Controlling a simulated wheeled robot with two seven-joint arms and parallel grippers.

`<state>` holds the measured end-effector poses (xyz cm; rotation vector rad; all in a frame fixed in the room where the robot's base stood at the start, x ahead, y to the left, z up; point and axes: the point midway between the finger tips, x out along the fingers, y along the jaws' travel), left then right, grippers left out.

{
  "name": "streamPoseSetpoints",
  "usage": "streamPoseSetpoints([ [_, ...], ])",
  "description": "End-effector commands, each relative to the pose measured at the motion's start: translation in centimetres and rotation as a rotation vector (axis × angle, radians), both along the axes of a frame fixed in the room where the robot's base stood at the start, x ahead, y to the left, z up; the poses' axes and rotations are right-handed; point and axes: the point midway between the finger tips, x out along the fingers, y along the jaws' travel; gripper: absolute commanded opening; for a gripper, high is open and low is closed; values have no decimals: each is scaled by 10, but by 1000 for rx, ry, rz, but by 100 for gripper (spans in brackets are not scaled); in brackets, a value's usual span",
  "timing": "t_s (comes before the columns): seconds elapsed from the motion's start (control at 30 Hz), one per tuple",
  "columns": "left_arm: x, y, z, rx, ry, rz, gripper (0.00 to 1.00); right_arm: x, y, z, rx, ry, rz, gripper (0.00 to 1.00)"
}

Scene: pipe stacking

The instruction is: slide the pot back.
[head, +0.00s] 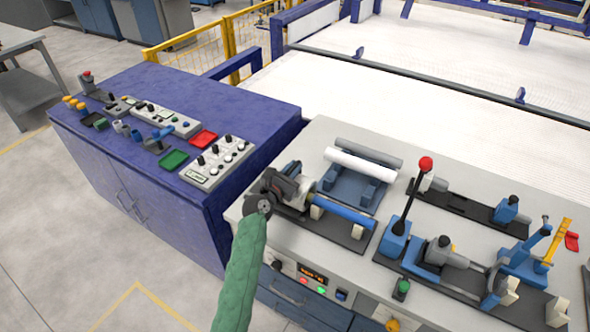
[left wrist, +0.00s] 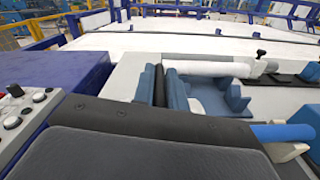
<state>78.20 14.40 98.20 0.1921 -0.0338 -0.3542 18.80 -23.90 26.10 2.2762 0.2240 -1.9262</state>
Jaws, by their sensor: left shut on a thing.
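I cannot make out a pot in either view. My left gripper (head: 293,180) is at the left end of the front pipe fixture, at the end of my green arm. In the left wrist view its two blue-grey fingers (left wrist: 160,88) are closed on a narrow dark part, which I cannot identify. A blue pipe (head: 345,212) lies just right of the gripper and also shows in the left wrist view (left wrist: 284,132). A white pipe (head: 360,165) lies on a blue cradle (head: 350,190) behind it. My right gripper is not in view.
A blue cabinet (head: 110,165) with buttons and knobs stands at left. On the grey bench (head: 330,128), a red-knobbed lever (head: 412,190) and blue clamp fixtures (head: 445,252) stand at right. A wide white conveyor bed (head: 400,100) lies behind.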

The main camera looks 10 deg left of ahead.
Motion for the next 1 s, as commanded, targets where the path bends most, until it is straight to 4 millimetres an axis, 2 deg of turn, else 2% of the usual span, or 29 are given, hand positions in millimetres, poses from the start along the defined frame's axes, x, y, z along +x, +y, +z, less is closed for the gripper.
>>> streamPoseSetpoints([
  [0.03,5,14,1,6,-1,5,0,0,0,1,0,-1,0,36],
  [0.2,20,56,2,7,-3,6,0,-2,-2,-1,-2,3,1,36],
  [0.33,29,80,2,6,-4,6,0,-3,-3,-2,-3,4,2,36],
  [0.5,33,93,2,4,-3,5,0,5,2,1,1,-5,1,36],
  [0.77,34,94,3,5,-4,7,0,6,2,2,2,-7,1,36],
  [0.8,34,94,3,4,-5,7,22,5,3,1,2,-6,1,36],
  [0.87,34,94,3,5,-4,7,33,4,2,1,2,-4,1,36],
  [1.0,33,92,2,4,-4,6,33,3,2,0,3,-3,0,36],
])
